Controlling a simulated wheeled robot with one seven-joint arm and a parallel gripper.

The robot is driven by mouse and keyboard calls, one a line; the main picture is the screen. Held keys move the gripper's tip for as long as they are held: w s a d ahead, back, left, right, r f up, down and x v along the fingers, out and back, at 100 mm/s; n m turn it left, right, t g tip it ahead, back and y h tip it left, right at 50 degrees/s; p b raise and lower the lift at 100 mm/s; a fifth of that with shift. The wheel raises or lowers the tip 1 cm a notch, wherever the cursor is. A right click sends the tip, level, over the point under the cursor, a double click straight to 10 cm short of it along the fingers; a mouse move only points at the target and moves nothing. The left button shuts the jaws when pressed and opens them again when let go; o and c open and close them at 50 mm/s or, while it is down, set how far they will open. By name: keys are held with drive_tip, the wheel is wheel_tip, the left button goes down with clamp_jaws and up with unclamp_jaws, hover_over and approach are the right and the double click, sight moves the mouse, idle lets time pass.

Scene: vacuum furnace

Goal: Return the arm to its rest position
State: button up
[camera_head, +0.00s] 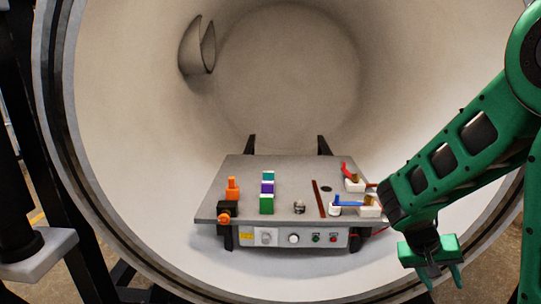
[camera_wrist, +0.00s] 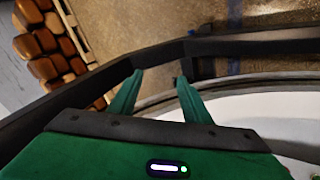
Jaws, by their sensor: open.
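My green arm reaches in from the right in the head view. My gripper (camera_head: 443,277) hangs at the lower right, in front of the furnace's round opening and to the right of the grey work table (camera_head: 228,190). Its fingers point down. In the wrist view my gripper (camera_wrist: 157,78) shows two green fingers spread apart with nothing between them. Beyond the fingertips are a dark frame bar (camera_wrist: 230,48) and the furnace's pale curved rim (camera_wrist: 285,95). My forearm passes close to the table's right edge; whether it touches cannot be told.
On the table are an orange part (camera_head: 233,189), a stack of coloured blocks (camera_head: 267,193), a small round part (camera_head: 299,207), and red and blue levers on white blocks (camera_head: 369,207) beside my arm. Brown rounded objects (camera_wrist: 45,45) lie at the wrist view's upper left.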

drive_tip(key=s+a+r+y, duration=0.1)
drive_tip(key=s+r+y, duration=0.2)
drive_tip(key=s, duration=0.7)
drive_tip(key=s+a+r+m+y, duration=0.1)
drive_tip(key=s+r+y, duration=0.3)
drive_tip(key=s, duration=0.6)
drive_tip(key=shift+s+r+m, duration=0.3)
drive_tip(key=shift+r, duration=0.5)
drive_tip(key=shift+w+f+g, duration=0.25)
drive_tip(key=shift+w+g, duration=0.05)
drive_tip(key=shift+w, duration=0.35)
